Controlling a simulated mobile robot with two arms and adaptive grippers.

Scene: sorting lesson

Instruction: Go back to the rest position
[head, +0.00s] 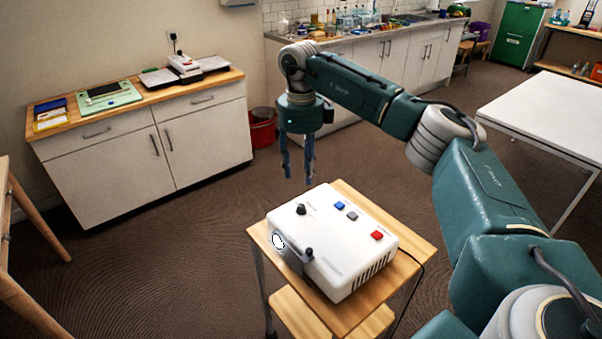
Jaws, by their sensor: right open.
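My right gripper (298,168) is open and empty, with its fingers pointing down. In the picture it hangs above and behind the white box device (343,262), apart from it. The device has a black knob, a small lever, and blue, grey and red buttons on its top. It stands on a small wooden table (411,243). My right arm comes in from the lower right and reaches over to the gripper. My left gripper is not in view.
A low white cabinet (110,170) with trays on top stands at the left. A red bin (262,128) is beside it. A long counter (400,60) with bottles runs along the back. A white table (550,110) is at the right. Brown floor lies clear left of the device.

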